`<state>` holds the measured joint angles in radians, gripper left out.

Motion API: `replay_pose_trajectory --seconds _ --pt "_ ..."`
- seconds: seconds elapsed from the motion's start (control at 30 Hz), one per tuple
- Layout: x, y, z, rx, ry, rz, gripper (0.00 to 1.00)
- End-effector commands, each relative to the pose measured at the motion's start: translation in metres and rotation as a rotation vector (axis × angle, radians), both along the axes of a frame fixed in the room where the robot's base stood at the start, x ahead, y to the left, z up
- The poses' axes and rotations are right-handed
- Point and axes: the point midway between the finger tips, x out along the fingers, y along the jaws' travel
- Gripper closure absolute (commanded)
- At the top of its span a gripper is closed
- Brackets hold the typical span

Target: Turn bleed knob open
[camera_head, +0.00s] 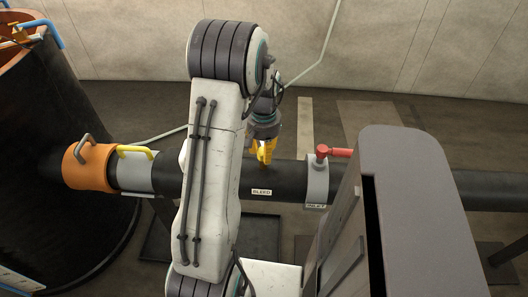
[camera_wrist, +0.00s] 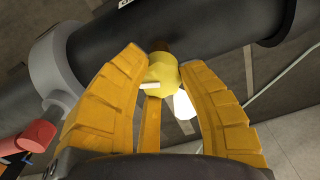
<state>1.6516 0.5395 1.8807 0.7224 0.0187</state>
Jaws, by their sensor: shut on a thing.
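The bleed knob (camera_wrist: 160,75) is a small yellow knob with a white mark, on top of the dark horizontal pipe (camera_wrist: 195,32). In the wrist view it sits between the yellow fingertips of my gripper (camera_wrist: 162,78), which is shut on it. In the head view my gripper (camera_head: 264,152) reaches down to the top of the pipe, just above a small white label reading BLEED (camera_head: 262,192). The knob is mostly hidden there by the fingers.
A grey collar (camera_head: 317,182) with a red handle (camera_head: 338,152) sits on the pipe to the right, with a label below. An orange collar (camera_head: 88,167) and a yellow handle (camera_head: 135,152) are on the left, beside a large dark tank (camera_head: 75,110).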

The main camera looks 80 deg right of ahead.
Motion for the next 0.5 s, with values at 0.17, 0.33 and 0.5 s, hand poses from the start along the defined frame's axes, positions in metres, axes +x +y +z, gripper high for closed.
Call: replay_pose_trajectory --seconds 0.17,0.33,0.5 --pt "0.0007 -0.0027 -0.0010 -0.009 0.001 0.142 0.96" --pt "0.0012 -0.0026 -0.0007 -0.008 0.002 0.249 0.97" --pt "0.0016 -0.0027 -0.0005 -0.009 0.002 0.324 0.97"
